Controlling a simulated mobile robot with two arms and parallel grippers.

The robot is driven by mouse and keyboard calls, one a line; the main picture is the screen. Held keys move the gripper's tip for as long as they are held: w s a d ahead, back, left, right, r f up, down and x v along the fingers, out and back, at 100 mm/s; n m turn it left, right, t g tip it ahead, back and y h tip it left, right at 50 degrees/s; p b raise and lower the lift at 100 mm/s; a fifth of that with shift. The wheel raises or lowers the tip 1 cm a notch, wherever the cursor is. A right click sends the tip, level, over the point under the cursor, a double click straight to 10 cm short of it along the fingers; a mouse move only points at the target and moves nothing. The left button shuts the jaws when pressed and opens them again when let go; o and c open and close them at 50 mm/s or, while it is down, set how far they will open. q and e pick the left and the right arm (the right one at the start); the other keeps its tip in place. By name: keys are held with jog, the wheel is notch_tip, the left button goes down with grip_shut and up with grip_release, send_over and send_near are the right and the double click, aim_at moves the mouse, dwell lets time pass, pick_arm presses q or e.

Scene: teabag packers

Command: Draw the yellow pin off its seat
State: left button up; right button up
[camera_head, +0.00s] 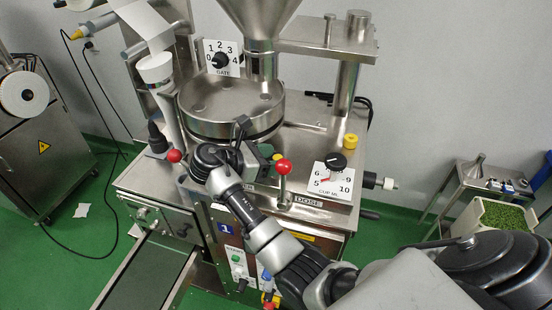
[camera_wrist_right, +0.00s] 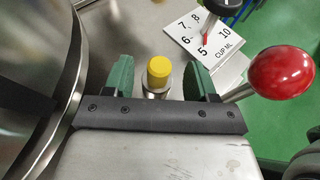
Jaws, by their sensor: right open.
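The yellow pin (camera_wrist_right: 158,72) stands in a metal seat on the machine top. In the right wrist view its yellow head shows between the two green fingers of my right gripper (camera_wrist_right: 159,80), with a gap on each side. The fingers are open and hold nothing. In the head view my right gripper (camera_head: 262,160) is over the machine top, and a bit of the yellow pin (camera_head: 277,157) shows just beside its fingers. The gripper hides most of the pin's seat there. My left gripper is out of view.
A red ball lever (camera_head: 283,167) stands close to the gripper. The round steel pan (camera_head: 215,105) lies behind it. A dial plate (camera_head: 331,183) is to the right, with another yellow cap (camera_head: 350,140) behind it. A second red ball (camera_head: 174,156) is at the left.

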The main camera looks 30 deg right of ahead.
aim_at(276, 157)
jog(key=x, duration=0.2)
jog(key=p+x, duration=0.1)
jog(key=x, duration=0.1)
jog(key=shift+r, duration=0.25)
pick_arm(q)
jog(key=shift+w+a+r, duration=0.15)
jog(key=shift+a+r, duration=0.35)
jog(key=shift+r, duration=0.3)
pick_arm(e)
jog(key=shift+a, duration=0.1)
jog(key=shift+c, duration=1.3)
jog(key=c, duration=0.8)
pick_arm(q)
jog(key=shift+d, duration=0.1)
pick_arm(e)
jog(key=shift+o, duration=0.2)
notch_tip(276, 157, up, 10)
